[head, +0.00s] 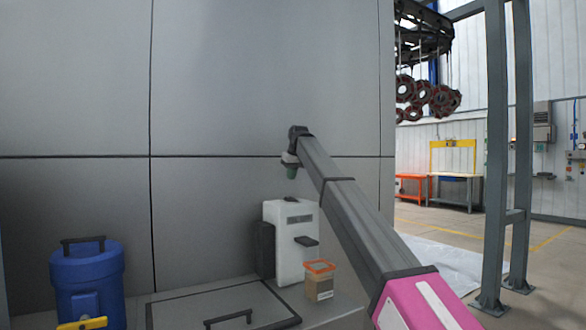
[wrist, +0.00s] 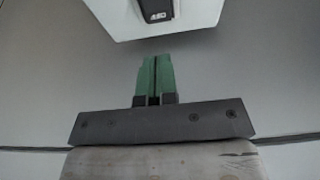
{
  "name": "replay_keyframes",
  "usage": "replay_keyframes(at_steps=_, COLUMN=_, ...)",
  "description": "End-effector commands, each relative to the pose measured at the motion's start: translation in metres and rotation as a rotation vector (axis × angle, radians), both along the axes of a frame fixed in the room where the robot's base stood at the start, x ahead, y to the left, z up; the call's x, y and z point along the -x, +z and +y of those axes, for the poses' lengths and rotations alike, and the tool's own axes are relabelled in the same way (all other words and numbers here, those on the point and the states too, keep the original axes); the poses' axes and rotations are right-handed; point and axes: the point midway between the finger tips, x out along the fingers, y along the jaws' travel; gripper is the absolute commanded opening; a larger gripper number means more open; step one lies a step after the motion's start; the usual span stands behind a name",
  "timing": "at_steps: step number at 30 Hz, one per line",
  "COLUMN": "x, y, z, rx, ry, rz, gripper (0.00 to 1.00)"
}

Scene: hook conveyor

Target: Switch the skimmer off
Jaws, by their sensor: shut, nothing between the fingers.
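The skimmer appears to be the white upright unit (head: 288,245) against the grey wall in the head view. In the wrist view a white housing (wrist: 195,18) shows at the top edge, with a black switch-like part (wrist: 155,10) bearing pale marks. Its setting cannot be read. My gripper (head: 291,173) is above the white unit and apart from it. Its green fingers (wrist: 155,60) are together and empty, pointing toward the housing in the wrist view.
A blue drum (head: 88,275) stands at the left. A small orange-lidded container (head: 320,282) sits just right of the white unit. A flat hatch with a handle (head: 228,318) lies in front. A steel post (head: 496,150) and open floor are at the right.

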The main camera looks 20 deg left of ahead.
Motion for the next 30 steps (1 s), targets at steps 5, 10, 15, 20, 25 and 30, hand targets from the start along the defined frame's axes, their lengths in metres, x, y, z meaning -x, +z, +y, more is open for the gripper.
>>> replay_keyframes(at_steps=5, x=-0.007, y=-0.033, z=0.009, rx=0.001, ry=0.000, rz=0.001, gripper=0.00)
replay_keyframes(at_steps=10, x=-0.009, y=-0.056, z=0.012, rx=0.000, ry=0.000, rz=0.000, gripper=0.00)
replay_keyframes(at_steps=15, x=-0.011, y=-0.069, z=0.013, rx=0.000, ry=0.000, rz=0.000, gripper=0.00)
replay_keyframes(at_steps=20, x=-0.011, y=-0.072, z=0.014, rx=0.000, ry=0.000, rz=0.000, gripper=0.00)
replay_keyframes(at_steps=25, x=-0.012, y=-0.072, z=0.014, rx=0.000, ry=0.000, rz=0.000, gripper=0.00)
replay_keyframes(at_steps=30, x=-0.013, y=-0.077, z=0.016, rx=0.000, ry=0.000, rz=0.000, gripper=0.00)
